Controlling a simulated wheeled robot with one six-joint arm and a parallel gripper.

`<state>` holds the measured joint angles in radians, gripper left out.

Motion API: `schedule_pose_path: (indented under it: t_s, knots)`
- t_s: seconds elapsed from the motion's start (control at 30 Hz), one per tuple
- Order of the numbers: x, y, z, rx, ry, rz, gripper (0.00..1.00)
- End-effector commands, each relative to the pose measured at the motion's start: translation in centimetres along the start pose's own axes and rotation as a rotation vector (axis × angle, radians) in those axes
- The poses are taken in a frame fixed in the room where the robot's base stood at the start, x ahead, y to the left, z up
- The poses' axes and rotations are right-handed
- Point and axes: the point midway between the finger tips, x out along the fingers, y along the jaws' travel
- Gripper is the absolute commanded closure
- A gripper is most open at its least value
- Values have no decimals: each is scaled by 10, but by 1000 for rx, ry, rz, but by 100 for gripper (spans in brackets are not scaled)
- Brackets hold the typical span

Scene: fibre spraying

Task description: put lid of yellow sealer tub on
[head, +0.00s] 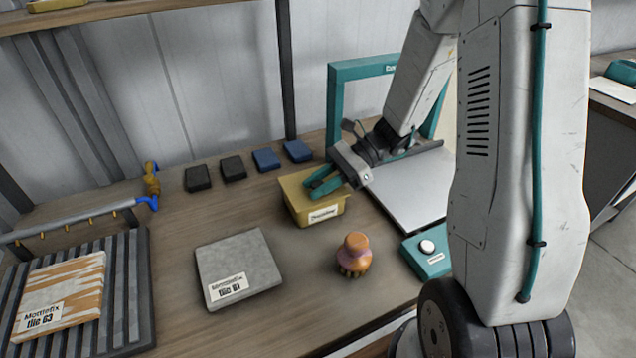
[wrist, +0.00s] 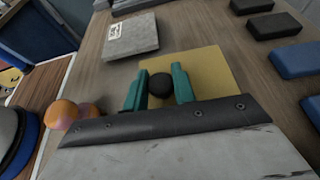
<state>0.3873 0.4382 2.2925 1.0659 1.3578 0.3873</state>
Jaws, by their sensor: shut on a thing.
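The yellow sealer tub (head: 312,214) stands on the wooden bench, with a label on its front. The flat yellow lid (head: 293,187) lies at the level of the tub's rim; I cannot tell whether it is fully seated. In the wrist view the lid (wrist: 212,68) fills the middle, with a round black knob (wrist: 160,84) on it. My gripper (head: 324,183) is over the tub, its teal fingers on either side of the knob. In the wrist view my gripper (wrist: 158,86) is shut on the knob. The tub's walls are hidden there beneath the lid.
A grey tile (head: 238,268) lies left of the tub, and an orange and pink knobbed object (head: 354,254) stands in front of it. Dark and blue blocks (head: 266,159) line the back. A teal frame (head: 340,95) with a pale plate (head: 405,190) stands at the right.

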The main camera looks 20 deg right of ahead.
Motion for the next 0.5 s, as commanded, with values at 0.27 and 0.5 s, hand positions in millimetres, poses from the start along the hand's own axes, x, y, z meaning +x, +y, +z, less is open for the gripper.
schedule_pose_path:
  t_s: [0.27,0.5]
  knots:
    - [1,0,-2,0,0,0,97]
    - [1,0,-1,-1,0,0,60]
